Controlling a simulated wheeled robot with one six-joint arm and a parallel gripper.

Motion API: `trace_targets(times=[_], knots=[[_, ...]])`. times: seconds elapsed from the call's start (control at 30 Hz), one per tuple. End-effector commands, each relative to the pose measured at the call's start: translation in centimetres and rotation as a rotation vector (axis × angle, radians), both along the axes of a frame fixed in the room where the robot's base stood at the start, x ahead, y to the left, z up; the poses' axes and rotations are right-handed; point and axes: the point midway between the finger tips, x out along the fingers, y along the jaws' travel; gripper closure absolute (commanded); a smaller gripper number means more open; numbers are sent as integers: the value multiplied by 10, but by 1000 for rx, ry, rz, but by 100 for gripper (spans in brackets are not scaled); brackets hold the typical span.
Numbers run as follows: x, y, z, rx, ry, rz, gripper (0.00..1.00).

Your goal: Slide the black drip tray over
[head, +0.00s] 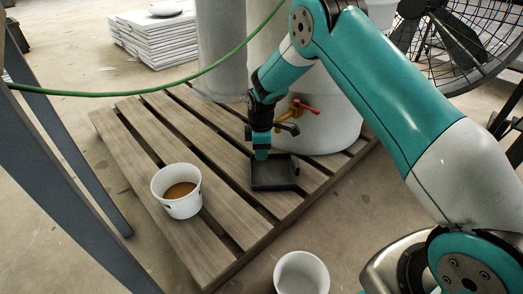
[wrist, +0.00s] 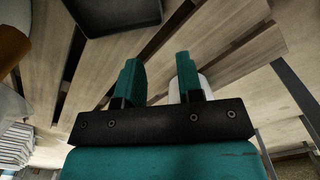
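The black drip tray (head: 284,181) is a shallow square tray lying on the slatted wooden pallet (head: 215,222), below the tap (head: 299,108) of a large pale drum. Part of it shows at the top edge of the wrist view (wrist: 112,14), left of centre. My gripper (head: 261,154) points down at the tray's far left corner in the head view. In the wrist view its two teal fingers (wrist: 158,72) stand apart with nothing between them. The tray lies beyond the fingertips there. I cannot tell whether a finger touches it.
A white bucket with brown contents (head: 182,204) stands on the pallet to the left. Another white bucket (head: 302,275) stands on the floor in front. The drum (head: 330,125) stands behind the tray. A green hose (head: 165,89) crosses above. A fan (head: 450,40) stands back right.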

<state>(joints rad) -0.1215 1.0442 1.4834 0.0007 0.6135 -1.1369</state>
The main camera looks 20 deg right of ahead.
Motion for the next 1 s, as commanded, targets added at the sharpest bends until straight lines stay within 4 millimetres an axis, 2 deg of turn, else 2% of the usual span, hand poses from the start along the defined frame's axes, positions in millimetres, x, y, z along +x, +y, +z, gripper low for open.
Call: trace_targets(times=[0.17,0.8,1.0], knots=[[-1,0,-16,1,2,0,66],[-1,1,-141,1,2,0,66],[0,1,-166,0,0,0,66]])
